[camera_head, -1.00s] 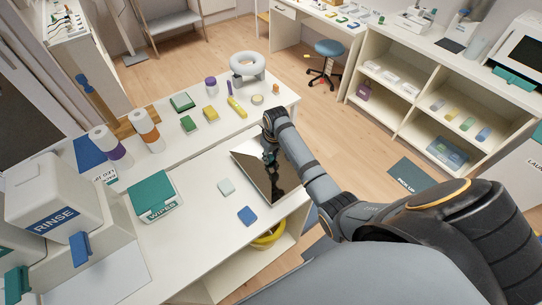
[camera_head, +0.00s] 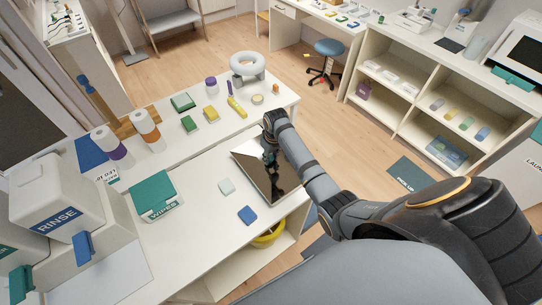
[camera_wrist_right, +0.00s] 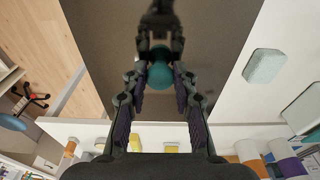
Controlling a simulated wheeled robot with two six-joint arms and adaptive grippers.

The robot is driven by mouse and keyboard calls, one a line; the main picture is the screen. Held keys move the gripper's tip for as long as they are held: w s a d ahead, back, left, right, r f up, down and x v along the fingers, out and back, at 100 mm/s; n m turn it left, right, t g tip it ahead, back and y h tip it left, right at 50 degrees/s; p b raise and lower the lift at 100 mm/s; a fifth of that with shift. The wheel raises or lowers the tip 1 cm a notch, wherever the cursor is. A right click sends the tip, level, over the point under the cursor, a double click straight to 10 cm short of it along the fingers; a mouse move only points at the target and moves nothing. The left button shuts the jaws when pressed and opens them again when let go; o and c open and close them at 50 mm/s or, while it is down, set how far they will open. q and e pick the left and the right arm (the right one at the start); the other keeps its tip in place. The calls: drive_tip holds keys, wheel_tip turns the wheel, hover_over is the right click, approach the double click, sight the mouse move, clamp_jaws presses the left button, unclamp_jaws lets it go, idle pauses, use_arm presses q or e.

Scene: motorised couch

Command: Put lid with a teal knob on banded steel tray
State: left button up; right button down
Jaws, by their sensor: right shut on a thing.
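The lid is a dark, mirror-like square plate (camera_head: 256,176) at the right edge of the white counter in the head view. In the right wrist view the lid (camera_wrist_right: 100,45) fills the middle, with its round teal knob (camera_wrist_right: 160,76) between my fingers. My right gripper (camera_wrist_right: 161,88) is shut on the knob; in the head view the gripper (camera_head: 270,152) is over the lid, partly hidden by my arm. I cannot make out the banded steel tray apart from the lid, nor whether it lies underneath. My left gripper is not in view.
A teal wipes box (camera_head: 154,193) and a rinse dispenser (camera_head: 50,205) stand further left. Behind are several small items and a white ring-shaped object (camera_head: 248,66). The counter's front is fairly clear.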

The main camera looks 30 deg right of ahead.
sight(273, 165)
drive_tip(key=shift+f+p, duration=0.15)
drive_tip(key=shift+p, duration=0.15)
idle(0.5)
drive_tip(key=c, duration=1)
unclamp_jaws()
drive_tip(key=r, duration=0.4)
drive_tip(key=s+r, duration=0.1)
drive_tip(key=r, duration=0.6)
drive_tip(key=shift+s+d+r, duration=0.1)
drive_tip(key=shift+s+r, duration=0.15)
drive_tip(key=shift+r, duration=0.15)
